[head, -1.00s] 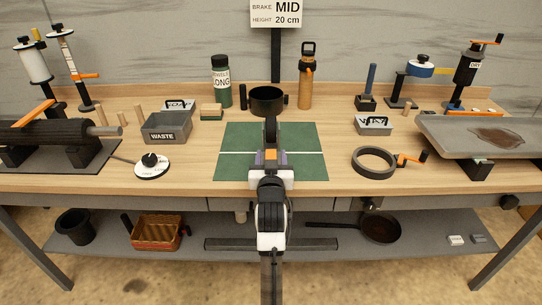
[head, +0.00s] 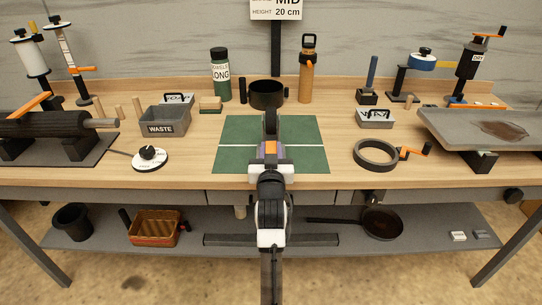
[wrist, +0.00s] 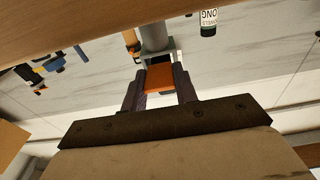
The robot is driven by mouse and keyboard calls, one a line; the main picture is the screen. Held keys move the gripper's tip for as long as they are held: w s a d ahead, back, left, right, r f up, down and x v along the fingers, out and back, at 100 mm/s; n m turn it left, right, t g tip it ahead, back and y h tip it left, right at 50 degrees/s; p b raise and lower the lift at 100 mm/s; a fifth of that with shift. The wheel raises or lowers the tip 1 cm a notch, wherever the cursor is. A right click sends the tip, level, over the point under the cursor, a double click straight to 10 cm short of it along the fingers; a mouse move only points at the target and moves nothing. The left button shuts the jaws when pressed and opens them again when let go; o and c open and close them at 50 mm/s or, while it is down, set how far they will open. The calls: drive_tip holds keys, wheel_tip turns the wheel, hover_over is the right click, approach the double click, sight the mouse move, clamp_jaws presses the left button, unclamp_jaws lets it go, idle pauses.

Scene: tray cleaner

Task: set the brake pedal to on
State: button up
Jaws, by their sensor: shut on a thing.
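My gripper (head: 270,160) shows in the head view over the front half of the green mat, its fingers pointing away from me. In the wrist view my gripper (wrist: 159,88) is shut on an orange piece (wrist: 158,77) between its dark fingers. A pale bracket and a grey cylinder (wrist: 153,35) show just beyond that piece. The orange piece also shows in the head view (head: 270,148). I cannot tell whether it is the brake pedal, and no other pedal shows clearly. A sign (head: 277,9) at the top, partly cut off, reads MID and height 20 cm.
A black pot (head: 267,94) stands behind the green mat (head: 310,160), between a green bottle (head: 220,75) and an orange bottle (head: 306,70). A waste bin (head: 165,122) and a dial (head: 150,158) are left, a dark ring (head: 376,155) right. A lower shelf (head: 340,215) runs underneath.

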drive_tip(key=shift+f+t+b, duration=0.85)
drive_tip(key=shift+t+b, duration=0.35)
drive_tip(key=shift+b, duration=1.8)
drive_tip(key=shift+w+r+t+b, duration=0.1)
drive_tip(key=shift+t+b, duration=0.3)
drive_tip(key=shift+b, duration=0.5)
drive_tip(key=shift+r, duration=0.1)
drive_tip(key=o, duration=1)
